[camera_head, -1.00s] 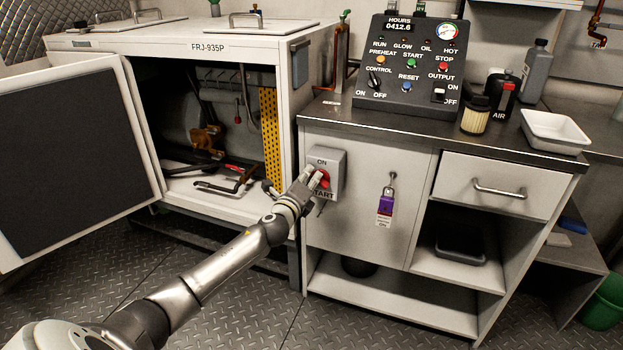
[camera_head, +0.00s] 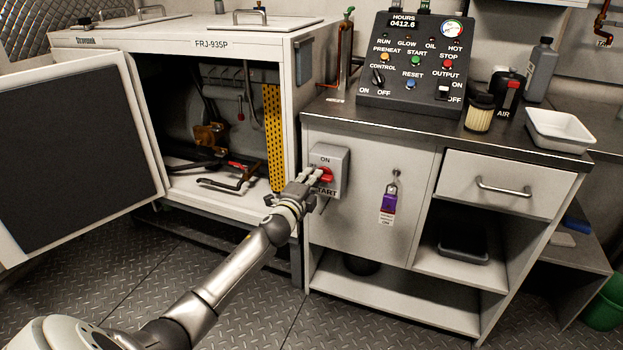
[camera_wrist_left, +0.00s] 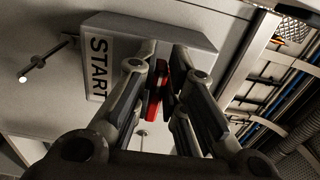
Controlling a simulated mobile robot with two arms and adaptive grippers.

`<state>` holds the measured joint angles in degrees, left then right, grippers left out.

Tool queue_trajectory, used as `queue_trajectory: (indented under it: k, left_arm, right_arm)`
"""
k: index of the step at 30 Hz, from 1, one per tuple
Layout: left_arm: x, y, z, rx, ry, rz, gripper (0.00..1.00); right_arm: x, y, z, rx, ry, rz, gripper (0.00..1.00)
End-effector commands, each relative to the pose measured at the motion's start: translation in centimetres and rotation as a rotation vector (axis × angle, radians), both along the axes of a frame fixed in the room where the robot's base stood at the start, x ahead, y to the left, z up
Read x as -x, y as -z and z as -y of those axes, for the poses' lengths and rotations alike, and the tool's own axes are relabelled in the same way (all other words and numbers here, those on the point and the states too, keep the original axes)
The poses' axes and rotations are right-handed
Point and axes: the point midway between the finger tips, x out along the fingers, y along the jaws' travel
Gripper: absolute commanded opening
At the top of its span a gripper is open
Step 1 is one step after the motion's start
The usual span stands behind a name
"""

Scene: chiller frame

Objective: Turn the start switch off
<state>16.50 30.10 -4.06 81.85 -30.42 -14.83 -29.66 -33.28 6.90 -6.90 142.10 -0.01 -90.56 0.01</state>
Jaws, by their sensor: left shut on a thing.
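The start switch is a grey box (camera_head: 340,160) on the front of the cabinet, marked ON above and START below. Its red handle (camera_head: 326,174) shows beside my fingertips. My left gripper (camera_head: 313,178) reaches it from the lower left and is shut on the handle. In the left wrist view, the red handle (camera_wrist_left: 161,85) sits between the two fingers of my left gripper (camera_wrist_left: 160,95), with the START label to the left. The fingers hide part of the handle, and its exact angle is hard to tell. My right gripper is not in view.
A purple padlock (camera_head: 389,201) with a tag hangs right of the switch box. The open generator housing (camera_head: 270,43) stands left, its door (camera_head: 75,150) swung out. A control panel (camera_head: 412,65) and a white tray (camera_head: 560,132) stand on the counter above.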

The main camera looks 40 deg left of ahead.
Motion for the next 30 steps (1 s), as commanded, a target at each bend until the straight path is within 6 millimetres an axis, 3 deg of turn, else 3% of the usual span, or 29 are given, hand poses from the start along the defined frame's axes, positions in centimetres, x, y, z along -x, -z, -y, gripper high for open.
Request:
queue_trajectory:
  k: [12, 13, 17, 30]
  left_arm:
    - [0.03, 0.09, -0.12, 0.010, -0.003, 0.000, 0.00]
    - [0.03, 0.09, -0.12, 0.009, -0.003, 0.000, 0.15]
    - [0.02, 0.08, -0.09, 0.008, -0.002, 0.000, 0.32]
    - [0.61, 0.13, 0.11, 0.006, 0.000, -0.001, 0.33]
  right_arm:
    - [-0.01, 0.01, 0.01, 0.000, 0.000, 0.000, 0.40]
    - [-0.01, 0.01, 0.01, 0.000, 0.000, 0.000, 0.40]
    - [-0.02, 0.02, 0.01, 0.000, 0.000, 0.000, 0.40]
    - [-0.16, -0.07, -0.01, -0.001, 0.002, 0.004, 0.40]
